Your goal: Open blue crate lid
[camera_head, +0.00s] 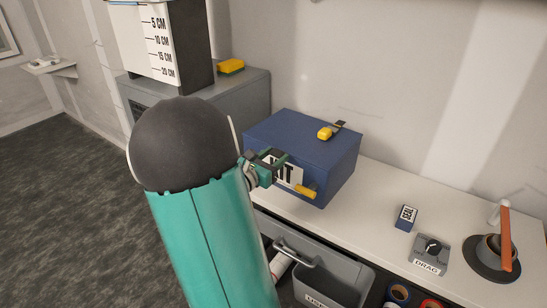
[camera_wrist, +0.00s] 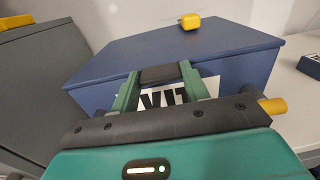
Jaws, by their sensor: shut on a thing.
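The blue crate (camera_head: 335,182) stands on the white bench with a white label with black letters on its front. Its flat blue lid (camera_head: 285,125) looks closed, and it fills the upper part of the wrist view (camera_wrist: 150,45). My gripper (camera_head: 270,163) is at the front of the crate. In the wrist view its green fingers (camera_wrist: 162,85) reach the lid's front edge, with a dark piece (camera_wrist: 165,74) between their tips. A yellow handle-like piece (camera_head: 306,191) sticks out low on the crate's front; my gripper's dark palm partly hides it in the wrist view (camera_wrist: 272,105).
A yellow object (camera_head: 325,133) with a dark strip lies on the lid. A grey cabinet (camera_head: 255,92) stands left, a wall behind. A grey bin (camera_head: 330,280) is below.

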